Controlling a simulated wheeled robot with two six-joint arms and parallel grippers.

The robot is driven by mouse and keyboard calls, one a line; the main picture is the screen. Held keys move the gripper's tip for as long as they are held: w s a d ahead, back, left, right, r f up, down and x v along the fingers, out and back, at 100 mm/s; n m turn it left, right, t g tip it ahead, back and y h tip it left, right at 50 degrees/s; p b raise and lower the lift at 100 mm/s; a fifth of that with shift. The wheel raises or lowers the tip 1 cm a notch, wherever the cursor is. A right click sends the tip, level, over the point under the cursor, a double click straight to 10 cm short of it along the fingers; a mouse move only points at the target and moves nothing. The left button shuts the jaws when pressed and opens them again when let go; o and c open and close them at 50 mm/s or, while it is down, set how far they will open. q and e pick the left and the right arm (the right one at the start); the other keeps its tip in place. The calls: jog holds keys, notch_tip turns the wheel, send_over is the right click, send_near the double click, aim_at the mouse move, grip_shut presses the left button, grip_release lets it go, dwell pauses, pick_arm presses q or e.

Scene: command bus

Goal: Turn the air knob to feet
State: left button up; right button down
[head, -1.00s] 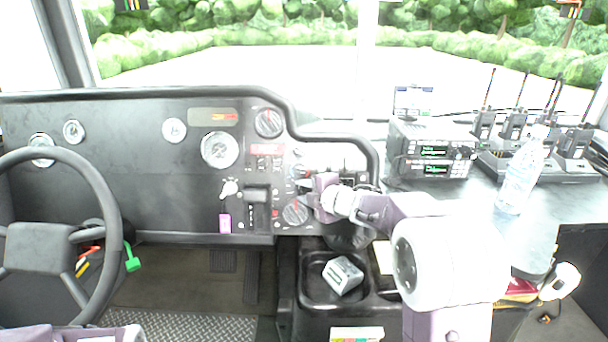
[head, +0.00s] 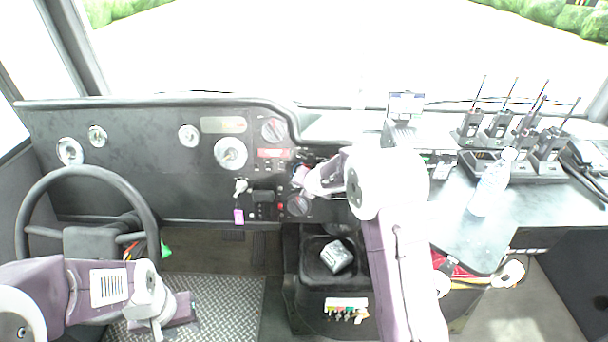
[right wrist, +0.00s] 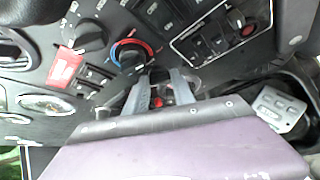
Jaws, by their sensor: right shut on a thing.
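My right gripper (right wrist: 160,80) is at the black dashboard panel, its two grey fingers either side of a small dark knob (right wrist: 160,72). The knob's markings and pointer are hidden, so I cannot read its setting. In the head view this gripper (head: 301,176) reaches the control column from the right. Next to it in the wrist view is a black knob with a blue and red ring (right wrist: 130,52), and farther left a plain black knob (right wrist: 92,38). My left gripper (head: 180,310) hangs low at the left, away from the panel; its fingers are not clear.
The steering wheel (head: 88,172) stands at the left, near my left arm. A grey device (head: 336,256) lies in the console tray. A purple tag (head: 238,216) hangs from the panel.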

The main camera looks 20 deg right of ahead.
jog(key=shift+w+a+r+n+g+h+p, duration=0.15)
jog(key=shift+n+h+p, duration=0.3)
jog(key=shift+p, duration=0.7)
jog(key=shift+s+f+n+g+h+p, duration=0.1)
jog(key=shift+n+g+h+p, duration=0.15)
jog(key=shift+n+p, duration=0.65)
jog(key=shift+m, duration=0.25)
jog(key=c, duration=1.3)
grip_release()
jog(key=shift+c, duration=0.2)
jog(key=p+v, duration=0.2)
jog(key=v, duration=0.7)
